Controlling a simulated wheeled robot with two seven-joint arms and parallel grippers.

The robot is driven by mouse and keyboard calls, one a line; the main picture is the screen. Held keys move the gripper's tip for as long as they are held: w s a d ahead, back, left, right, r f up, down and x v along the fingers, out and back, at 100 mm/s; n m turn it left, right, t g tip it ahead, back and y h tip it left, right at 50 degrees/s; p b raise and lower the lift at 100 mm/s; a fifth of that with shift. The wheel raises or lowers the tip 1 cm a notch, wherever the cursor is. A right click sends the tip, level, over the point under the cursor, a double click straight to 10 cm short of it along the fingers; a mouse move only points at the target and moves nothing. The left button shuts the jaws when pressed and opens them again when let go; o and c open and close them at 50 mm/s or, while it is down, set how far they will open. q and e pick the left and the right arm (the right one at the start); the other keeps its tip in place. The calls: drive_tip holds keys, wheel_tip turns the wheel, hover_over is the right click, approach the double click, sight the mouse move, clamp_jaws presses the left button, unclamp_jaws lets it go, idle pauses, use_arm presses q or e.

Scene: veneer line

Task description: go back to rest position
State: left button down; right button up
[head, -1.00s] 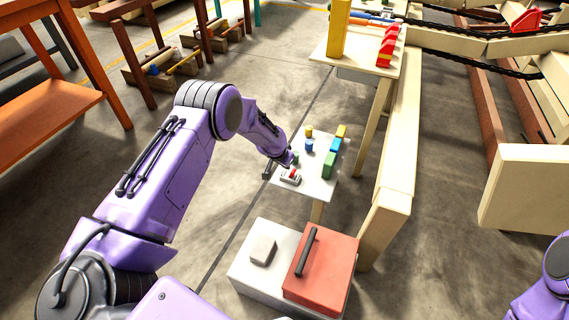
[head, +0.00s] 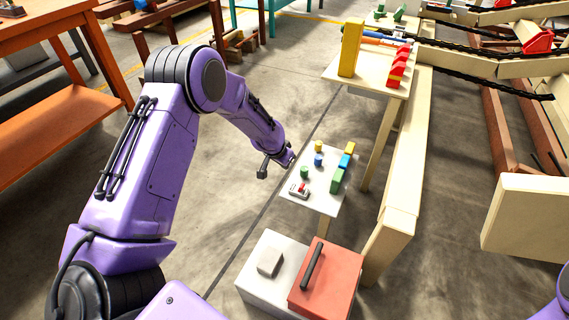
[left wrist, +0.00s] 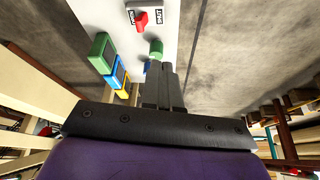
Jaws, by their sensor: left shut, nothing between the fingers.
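My left arm comes in from the left in the head view and ends in the left gripper (head: 277,165). The gripper is shut and empty, just off the left edge of a small white table (head: 325,203). In the left wrist view its closed fingers (left wrist: 163,70) point toward the tabletop. A switch box with a red lever (head: 299,190) sits at the table's near left corner. It also shows in the left wrist view (left wrist: 143,18). Only a small purple piece of my right arm shows at the bottom right. Its gripper is out of view.
Green, blue and yellow blocks (head: 337,180) stand on the small table. A red-lidded box (head: 328,280) is in front, with a wooden beam (head: 403,160) to the right. An orange workbench (head: 60,130) stands left. The floor between bench and table is clear.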

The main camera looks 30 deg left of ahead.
idle(0.4)
use_arm(q)
drive_tip(key=s+d+f+n+g+y, duration=0.1)
drive_tip(key=s+f+n, duration=0.25)
drive_tip(key=s, duration=0.95)
drive_tip(key=s+d+f+n+y, duration=0.15)
drive_tip(key=s+f, duration=0.25)
drive_tip(key=s, duration=0.9)
drive_tip(key=s+d+f+n+g+y, duration=0.1)
drive_tip(key=s+d+f+n, duration=0.2)
drive_tip(key=s, duration=1)
wheel_tip(320, 180, up, 17)
drive_tip(key=a+p, duration=0.1)
drive_tip(key=p, duration=1.7)
drive_tip(key=shift+w+a+f, duration=0.2)
drive_tip(key=shift+w+a, duration=0.1)
drive_tip(key=shift+w, duration=0.15)
